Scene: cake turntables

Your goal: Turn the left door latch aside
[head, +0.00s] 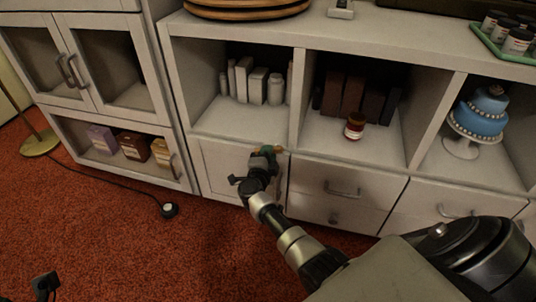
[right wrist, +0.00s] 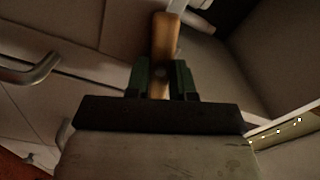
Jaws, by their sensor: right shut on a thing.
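The left door (head: 222,168) is a pale panel below the open shelf, left of the drawers, and looks shut. A wooden latch (right wrist: 165,42) sits between the green fingers of my right gripper (right wrist: 161,80) in the right wrist view. In the head view my right gripper (head: 267,151) is at the door's upper right part, and only a small orange-brown bit of the latch (head: 280,149) shows beside it. My right gripper is shut on the latch. A small dark shape at the bottom left may be my left gripper (head: 45,283); its fingers cannot be made out.
Drawers with metal handles (head: 342,190) lie right of the door. Above are open shelves with white containers (head: 257,86), a small red jar (head: 355,126) and a blue cake (head: 480,113). A glass-door cabinet (head: 97,62) stands left.

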